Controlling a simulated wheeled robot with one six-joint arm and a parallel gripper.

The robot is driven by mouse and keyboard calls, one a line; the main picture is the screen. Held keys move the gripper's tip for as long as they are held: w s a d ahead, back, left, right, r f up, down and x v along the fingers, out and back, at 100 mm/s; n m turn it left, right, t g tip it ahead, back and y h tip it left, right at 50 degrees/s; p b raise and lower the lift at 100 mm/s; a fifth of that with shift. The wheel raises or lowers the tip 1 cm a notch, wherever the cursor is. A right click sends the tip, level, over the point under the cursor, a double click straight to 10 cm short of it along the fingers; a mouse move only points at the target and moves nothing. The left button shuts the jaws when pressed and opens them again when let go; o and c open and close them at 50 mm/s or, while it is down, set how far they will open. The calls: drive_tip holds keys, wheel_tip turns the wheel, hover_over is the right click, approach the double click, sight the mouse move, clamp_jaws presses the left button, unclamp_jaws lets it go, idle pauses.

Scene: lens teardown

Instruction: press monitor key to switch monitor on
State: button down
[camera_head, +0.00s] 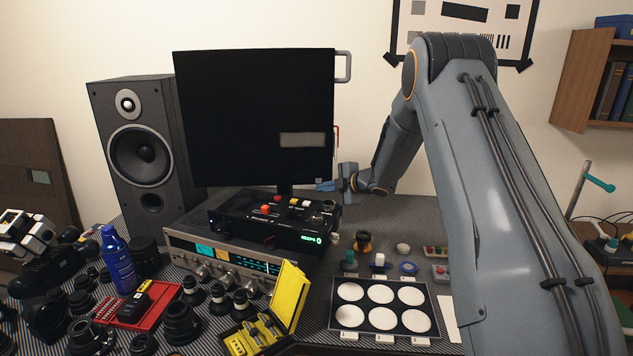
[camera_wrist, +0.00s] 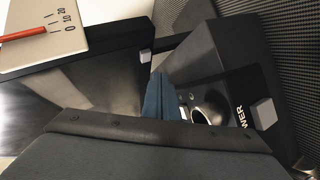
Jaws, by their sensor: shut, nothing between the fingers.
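The monitor (camera_head: 250,120) stands at the back of the bench with a dark screen; only a pale rectangular reflection shows on it. A black control box (camera_head: 262,232) with several coloured keys and a lit green readout sits in front of it. My gripper (camera_head: 327,186) is by the monitor's lower right corner, above the box's right end. In the wrist view its blue fingers (camera_wrist: 158,96) are together and empty, beside a metal ring (camera_wrist: 210,108) and a grey key (camera_wrist: 265,113) near lettering ending in "WER". I cannot tell which key is the monitor's or whether the fingertips touch anything.
A silver receiver (camera_head: 220,268) lies under the box. A speaker (camera_head: 140,150) stands left of the monitor. A gauge plate with a red needle (camera_wrist: 25,34) is close to my gripper. A tray of white discs (camera_head: 345,318) and small parts fill the bench front.

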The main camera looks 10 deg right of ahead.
drive_tip(key=shift+w+d, duration=0.15)
drive_tip(key=shift+w, duration=0.7)
drive_tip(key=shift+w, duration=0.1)
idle(1.4)
drive_tip(key=shift+w, duration=0.35)
drive_tip(key=shift+w+b, duration=0.35)
drive_tip(key=shift+w, duration=0.05)
idle(0.7)
drive_tip(key=shift+s, duration=0.85)
